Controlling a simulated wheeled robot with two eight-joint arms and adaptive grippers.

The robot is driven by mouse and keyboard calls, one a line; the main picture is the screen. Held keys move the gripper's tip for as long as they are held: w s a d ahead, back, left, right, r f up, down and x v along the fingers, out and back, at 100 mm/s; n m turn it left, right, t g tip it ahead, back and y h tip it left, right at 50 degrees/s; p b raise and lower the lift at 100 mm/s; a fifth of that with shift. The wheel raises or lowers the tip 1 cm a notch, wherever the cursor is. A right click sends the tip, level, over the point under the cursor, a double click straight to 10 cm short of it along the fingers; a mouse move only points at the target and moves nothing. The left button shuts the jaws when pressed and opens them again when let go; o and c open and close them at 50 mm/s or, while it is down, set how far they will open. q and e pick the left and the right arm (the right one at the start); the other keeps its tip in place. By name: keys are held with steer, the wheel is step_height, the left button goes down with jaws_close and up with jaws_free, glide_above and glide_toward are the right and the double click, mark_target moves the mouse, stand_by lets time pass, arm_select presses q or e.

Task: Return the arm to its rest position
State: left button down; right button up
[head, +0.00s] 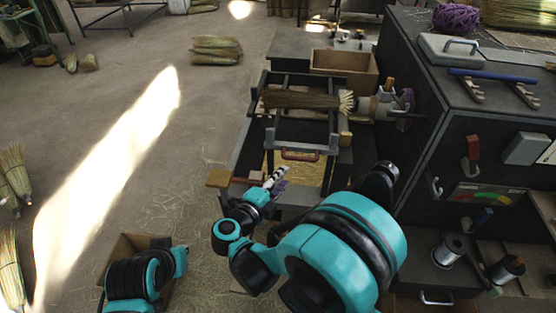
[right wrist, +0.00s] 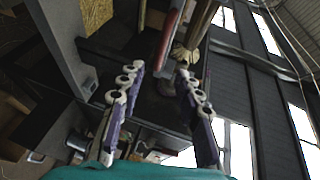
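My right arm reaches in from the bottom of the head view, and its gripper (head: 275,180) is low in front of the bench. In the right wrist view its two purple-backed fingers (right wrist: 158,78) stand apart with nothing held between them. A straw broom bundle (head: 300,99) lies across the bench frame, its flared end against the winding head at the right. A red handle (head: 300,155) on the frame is above and right of the gripper; a red bar (right wrist: 172,35) shows beyond the fingers. My left arm shows at the lower left; its gripper is out of view.
A dark cabinet (head: 423,108) with tools and spools stands close on the right. A wooden box (head: 344,68) sits behind the frame. A cardboard box (head: 115,258) is by my left arm. Open floor (head: 200,130) lies left of the bench.

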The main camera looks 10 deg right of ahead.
steer(key=shift+r, duration=0.1)
steer(key=w+a+r+n+t+y, duration=0.15)
steer(key=r+n+t+y, duration=0.25)
steer(key=r+n+y, duration=0.45)
steer(key=w+a+r+n+t+y, duration=0.15)
steer(key=r+n+t+y, duration=0.35)
steer(key=r, duration=0.6)
steer(key=s+d+f+n+g+h, duration=0.1)
steer(key=s+d+f+n+g, duration=0.4)
steer(key=s+f, duration=0.5)
steer(key=s+d+f+n+g+h, duration=0.2)
steer(key=s+d+f+n+g, duration=0.4)
steer(key=s+f+g, duration=0.3)
steer(key=shift+s+d+f, duration=0.4)
steer(key=shift+s+f, duration=0.2)
steer(key=shift+s, duration=0.55)
steer(key=shift+h, duration=0.25)
